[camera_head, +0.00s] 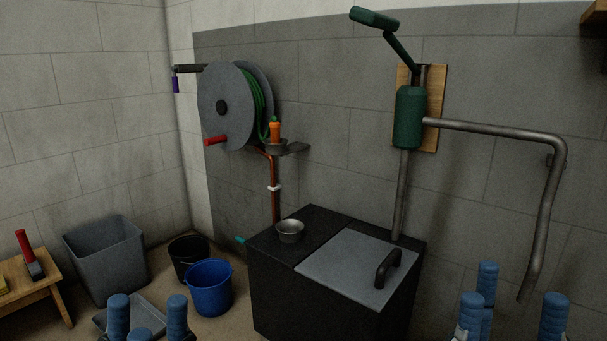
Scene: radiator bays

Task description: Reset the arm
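My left gripper (147,312) is at the bottom left, its blue fingertips pointing up and spread apart with nothing between them. My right gripper (516,306) is at the bottom right, also with blue fingertips spread apart and empty. Both are in front of the furniture and touch nothing that I can see. The rest of both arms is below the picture. On the wall is a green hand pump (408,118) on a wooden board, its lever (374,18) tilted up to the left. A grey bent pipe (500,130) runs from it to the right and down.
A dark chest (273,289) with a grey lid (345,268) and metal bowl (290,231) stands in the middle. A blue bucket (209,290), black bucket (187,258), grey bin (106,262) and wooden bench (35,286) are left. A hose reel (222,107) hangs on the wall.

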